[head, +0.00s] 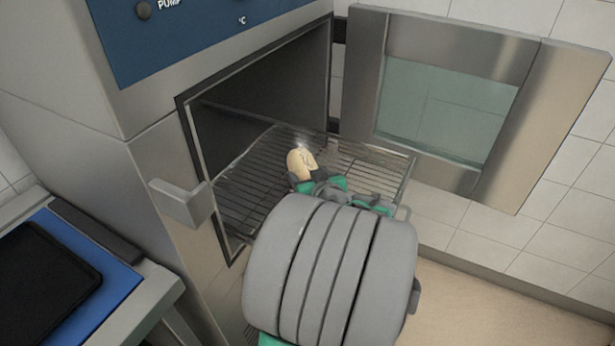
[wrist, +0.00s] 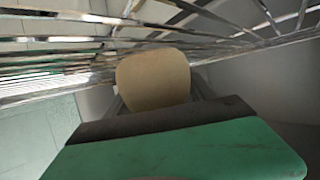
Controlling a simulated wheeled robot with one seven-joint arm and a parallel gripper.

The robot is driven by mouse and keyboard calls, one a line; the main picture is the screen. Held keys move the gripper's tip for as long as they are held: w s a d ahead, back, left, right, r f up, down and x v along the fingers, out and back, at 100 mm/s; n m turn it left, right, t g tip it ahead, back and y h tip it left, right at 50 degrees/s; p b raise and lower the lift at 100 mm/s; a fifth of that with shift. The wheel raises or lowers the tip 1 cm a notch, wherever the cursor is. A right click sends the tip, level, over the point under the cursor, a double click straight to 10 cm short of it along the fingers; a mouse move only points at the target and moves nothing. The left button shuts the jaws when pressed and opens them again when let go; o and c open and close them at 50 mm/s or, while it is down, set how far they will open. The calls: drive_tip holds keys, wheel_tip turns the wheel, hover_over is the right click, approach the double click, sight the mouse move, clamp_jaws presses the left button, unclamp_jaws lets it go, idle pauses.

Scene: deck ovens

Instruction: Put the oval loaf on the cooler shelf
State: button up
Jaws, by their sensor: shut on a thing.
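The oval loaf (head: 301,162) is pale tan and shows at the tip of my gripper (head: 318,178) in the head view. The loaf also shows in the wrist view (wrist: 153,78), between the fingers of my gripper (wrist: 155,105). My gripper is shut on it. The cooler shelf (head: 250,190) is a wire rack that sticks out of the open cooler. The loaf appears over the rack in the head view; I cannot tell if it touches the wires. My arm hides the front part of the rack.
The cooler's glass door (head: 445,110) stands open at the right. A door handle or latch block (head: 183,203) juts out left of the opening. A blue-topped table (head: 105,290) with a black tray (head: 45,285) stands at the lower left. Tiled wall lies behind.

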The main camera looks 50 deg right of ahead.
drive_tip(key=shift+f, duration=0.2)
drive_tip(key=o, duration=1.6)
drive_tip(key=shift+r, duration=0.2)
drive_tip(key=shift+s+r, duration=0.2)
drive_tip(key=shift+s, duration=0.15)
drive_tip(key=v, duration=1)
drive_tip(key=shift+s+a+p, duration=0.15)
drive_tip(key=shift+p, duration=0.15)
drive_tip(key=shift+s+a+r, duration=0.2)
drive_tip(key=shift+s+a, duration=0.1)
drive_tip(key=shift+s, duration=0.05)
